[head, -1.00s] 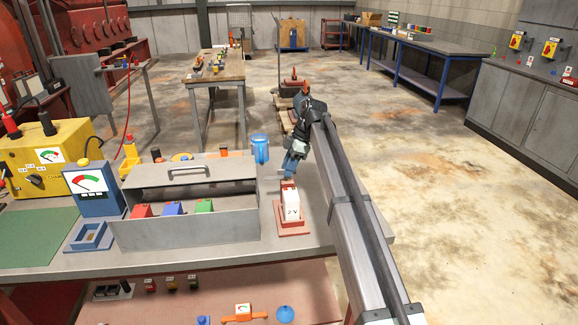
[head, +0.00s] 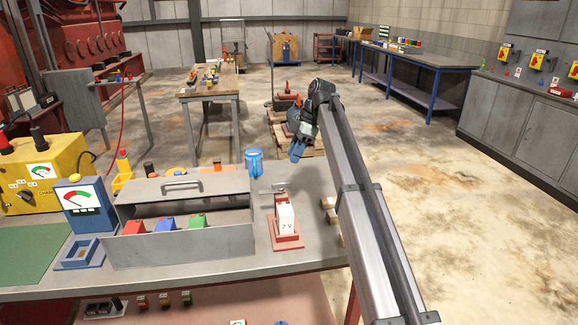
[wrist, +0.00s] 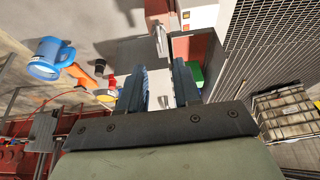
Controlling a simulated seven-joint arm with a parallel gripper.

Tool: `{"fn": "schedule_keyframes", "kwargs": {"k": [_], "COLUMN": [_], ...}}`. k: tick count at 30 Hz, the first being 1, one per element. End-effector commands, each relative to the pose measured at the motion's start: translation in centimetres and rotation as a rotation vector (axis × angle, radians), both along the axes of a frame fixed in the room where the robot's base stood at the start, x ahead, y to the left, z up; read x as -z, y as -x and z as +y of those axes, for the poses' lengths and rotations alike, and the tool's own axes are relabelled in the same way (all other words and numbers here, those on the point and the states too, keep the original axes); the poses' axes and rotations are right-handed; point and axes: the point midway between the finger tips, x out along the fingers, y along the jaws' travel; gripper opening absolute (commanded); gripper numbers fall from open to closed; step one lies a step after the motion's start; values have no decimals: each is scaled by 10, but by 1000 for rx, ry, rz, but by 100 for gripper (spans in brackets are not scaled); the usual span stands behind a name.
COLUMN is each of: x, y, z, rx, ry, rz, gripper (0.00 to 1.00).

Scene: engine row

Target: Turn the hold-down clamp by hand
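The white cell (head: 286,219) marked 2 V stands upright on a red base (head: 288,243) near the right end of the bench. A small grey metal bar, apparently the hold-down clamp (head: 272,190), lies across behind the cell's top and points left. My gripper (head: 297,152) is above and behind the cell, apart from it and from the bar. In the wrist view my gripper (wrist: 160,88) has its two dark blue fingers apart, with nothing clearly held between them. A metal piece (wrist: 160,42) shows beyond the fingers; I cannot tell whether it is the clamp.
A grey toolbox (head: 185,245) with red, blue and green blocks stands left of the cell. A blue mug (head: 253,162) is behind it, and in the wrist view (wrist: 48,58). A meter (head: 85,205) and a yellow charger (head: 40,175) stand further left.

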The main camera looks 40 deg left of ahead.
Motion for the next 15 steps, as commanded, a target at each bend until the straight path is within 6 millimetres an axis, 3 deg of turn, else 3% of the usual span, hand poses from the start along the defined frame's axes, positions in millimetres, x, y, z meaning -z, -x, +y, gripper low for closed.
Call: {"fn": "schedule_keyframes", "kwargs": {"k": [6, 15], "x": [-23, -29], "y": [-7, -8], "z": [-6, -8], "rx": [-1, 0], "ry": [-1, 1], "rz": [-1, 1], "gripper": [33, 33]}}
